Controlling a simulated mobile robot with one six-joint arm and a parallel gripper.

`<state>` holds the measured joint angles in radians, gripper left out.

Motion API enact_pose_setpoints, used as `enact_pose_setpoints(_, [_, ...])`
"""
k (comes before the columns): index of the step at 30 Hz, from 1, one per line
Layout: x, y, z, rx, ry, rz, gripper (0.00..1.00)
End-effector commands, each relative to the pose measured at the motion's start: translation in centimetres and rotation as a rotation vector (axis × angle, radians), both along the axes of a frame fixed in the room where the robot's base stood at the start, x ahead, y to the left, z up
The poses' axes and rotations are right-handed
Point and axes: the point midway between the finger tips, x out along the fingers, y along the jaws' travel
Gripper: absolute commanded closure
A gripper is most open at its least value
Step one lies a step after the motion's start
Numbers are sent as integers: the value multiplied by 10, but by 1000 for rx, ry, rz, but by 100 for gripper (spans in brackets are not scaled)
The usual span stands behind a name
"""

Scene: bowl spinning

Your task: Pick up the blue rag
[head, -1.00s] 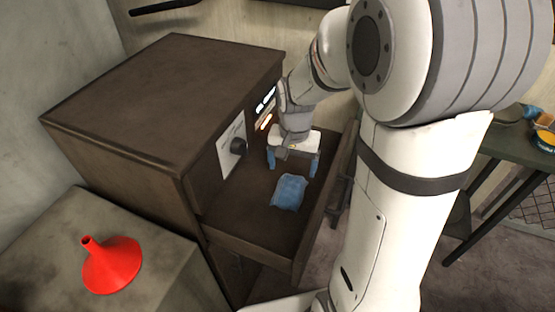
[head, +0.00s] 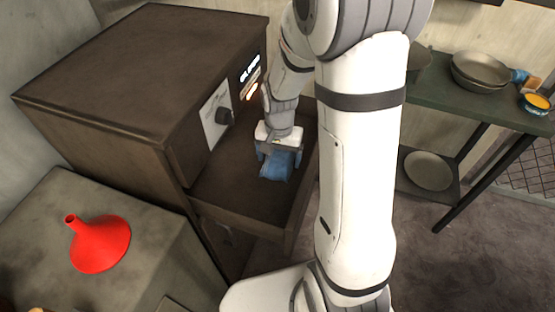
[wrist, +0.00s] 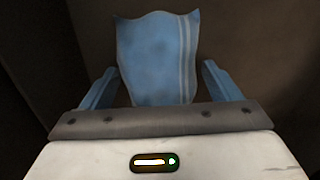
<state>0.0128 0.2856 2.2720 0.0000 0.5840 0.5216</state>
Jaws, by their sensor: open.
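The blue rag (head: 276,165) lies in the open drawer (head: 243,205) of a dark brown cabinet. My gripper (head: 277,158) is in the drawer, over the rag's far part and pointing down. In the wrist view the blue rag (wrist: 156,60), with pale stripes near its right side, lies between and beyond the two blue fingers of my gripper (wrist: 160,82). The fingers are spread apart, with a gap on each side of the rag. The gripper body hides the rag's near end in that view. I cannot tell how far the fingertips are above the drawer floor.
The brown cabinet (head: 140,70) with a dial panel (head: 216,116) stands left of my gripper. A red funnel (head: 99,243) sits on a grey block at the lower left. A green table (head: 435,90) with pans (head: 482,70) stands at the right. The drawer walls surround the rag.

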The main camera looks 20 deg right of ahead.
Motion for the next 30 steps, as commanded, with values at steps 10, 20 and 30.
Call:
enact_pose_setpoints(10, [0, 0, 0, 0, 0, -1, 42])
enact_pose_setpoints(20, [0, -1, 0, 0, 0, -1, 65])
enact_pose_setpoints(30, [1, -1, 22, 1, -5, -2, 65])
